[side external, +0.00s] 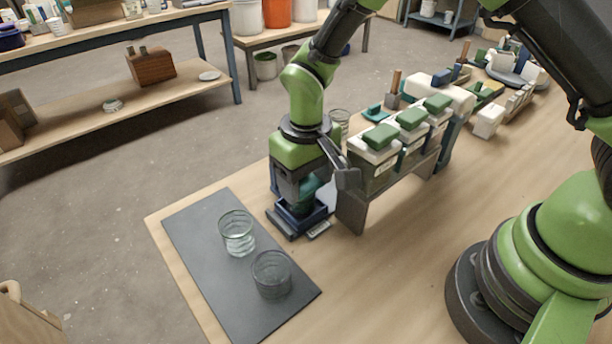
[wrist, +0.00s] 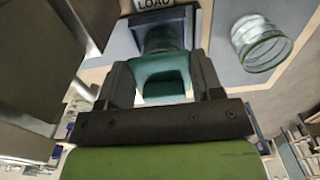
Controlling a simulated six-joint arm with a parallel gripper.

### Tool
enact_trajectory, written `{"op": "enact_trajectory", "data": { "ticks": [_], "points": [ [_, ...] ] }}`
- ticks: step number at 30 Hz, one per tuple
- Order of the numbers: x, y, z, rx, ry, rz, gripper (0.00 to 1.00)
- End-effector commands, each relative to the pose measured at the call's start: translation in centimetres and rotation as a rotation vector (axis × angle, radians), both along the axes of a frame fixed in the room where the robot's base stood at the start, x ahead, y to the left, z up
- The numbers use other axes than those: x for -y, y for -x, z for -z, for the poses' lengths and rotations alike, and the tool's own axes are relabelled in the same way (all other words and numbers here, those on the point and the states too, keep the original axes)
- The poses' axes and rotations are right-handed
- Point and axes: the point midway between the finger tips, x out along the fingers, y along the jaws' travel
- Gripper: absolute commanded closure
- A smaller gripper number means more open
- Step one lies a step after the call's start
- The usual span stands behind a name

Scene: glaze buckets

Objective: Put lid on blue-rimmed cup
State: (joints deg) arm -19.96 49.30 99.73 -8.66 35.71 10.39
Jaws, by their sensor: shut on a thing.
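My gripper (side external: 300,192) points down near the table's left end, over a blue holder (side external: 288,222). It is shut on a teal block-like piece (wrist: 162,76), which sits between the fingers at the holder; whether it touches the holder is unclear. The holder also shows beyond it in the wrist view (wrist: 163,36). A clear cup with a greenish rim (side external: 237,234) stands upright on the dark mat; it is also in the wrist view (wrist: 262,44). A darker-looking clear cup (side external: 271,276) stands nearer on the mat. I cannot clearly make out a blue rim or a separate lid.
The dark mat (side external: 200,255) covers the table's left end. A rack of white containers with green tops (side external: 410,132) stands close right of my gripper. Another glass (side external: 340,117) is partly hidden behind my arm. A LOAD label (wrist: 153,4) lies by the holder.

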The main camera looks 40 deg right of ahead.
Motion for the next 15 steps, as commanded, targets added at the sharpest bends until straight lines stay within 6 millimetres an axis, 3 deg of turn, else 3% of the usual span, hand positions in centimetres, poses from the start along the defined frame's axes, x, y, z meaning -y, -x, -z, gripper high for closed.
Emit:
{"op": "enact_trajectory", "data": {
  "ticks": [7,8,11,12,15],
  "points": [
    [0.00,0.01,0.41,-0.001,0.000,0.001,0.62],
    [0.00,0.01,0.43,-0.001,0.000,0.001,0.38],
    [0.00,0.01,0.41,-0.001,0.000,0.001,0.15],
    [0.00,0.00,0.40,-0.001,0.000,0.001,0.10],
    [0.00,0.00,0.40,-0.001,0.000,0.001,0.10]
  ]
}}
